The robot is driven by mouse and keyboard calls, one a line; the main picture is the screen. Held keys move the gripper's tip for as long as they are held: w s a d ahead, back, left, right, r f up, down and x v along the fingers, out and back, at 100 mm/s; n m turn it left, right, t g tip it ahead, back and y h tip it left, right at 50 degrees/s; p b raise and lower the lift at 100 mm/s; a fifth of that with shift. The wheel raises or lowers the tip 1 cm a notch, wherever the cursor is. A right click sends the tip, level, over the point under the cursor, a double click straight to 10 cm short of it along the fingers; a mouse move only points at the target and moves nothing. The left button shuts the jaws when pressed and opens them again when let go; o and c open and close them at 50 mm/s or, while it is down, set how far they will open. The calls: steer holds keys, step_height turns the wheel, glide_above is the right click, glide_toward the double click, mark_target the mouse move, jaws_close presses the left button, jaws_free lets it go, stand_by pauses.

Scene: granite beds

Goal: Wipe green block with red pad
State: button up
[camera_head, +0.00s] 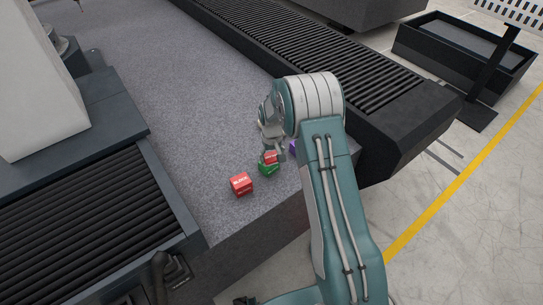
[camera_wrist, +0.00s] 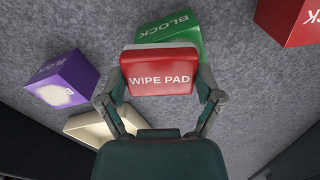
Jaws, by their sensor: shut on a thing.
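The red wipe pad (camera_wrist: 160,72) is held between the fingers of my gripper (camera_wrist: 160,90) in the wrist view. In the head view the pad (camera_head: 270,157) shows small, beside my gripper (camera_head: 272,146). The green block (camera_wrist: 170,27) is partly hidden behind the pad in the wrist view. In the head view the green block (camera_head: 268,169) sits on the granite just below the pad. The pad overlaps the green block in both views; I cannot tell if they touch.
A red block (camera_head: 241,184) lies left of the green one, also at top right in the wrist view (camera_wrist: 291,18). A purple block (camera_wrist: 62,80) and a cream object (camera_wrist: 105,127) lie left of my gripper. The granite bed (camera_head: 200,90) is clear farther back; roller conveyors (camera_head: 310,50) flank it.

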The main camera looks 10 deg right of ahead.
steer(key=shift+s+a, duration=0.2)
steer(key=shift+a, duration=1.1)
steer(key=shift+f, duration=0.1)
steer(key=shift+d, duration=0.1)
steer(key=shift+w+d, duration=0.2)
steer(key=shift+d, duration=1.05)
steer(key=shift+a, duration=0.15)
steer(key=shift+s+a, duration=0.2)
steer(key=shift+a, duration=1)
steer(key=shift+d, duration=0.15)
steer(key=shift+w+d, duration=0.15)
steer(key=shift+d, duration=1.05)
steer(key=shift+a, duration=0.1)
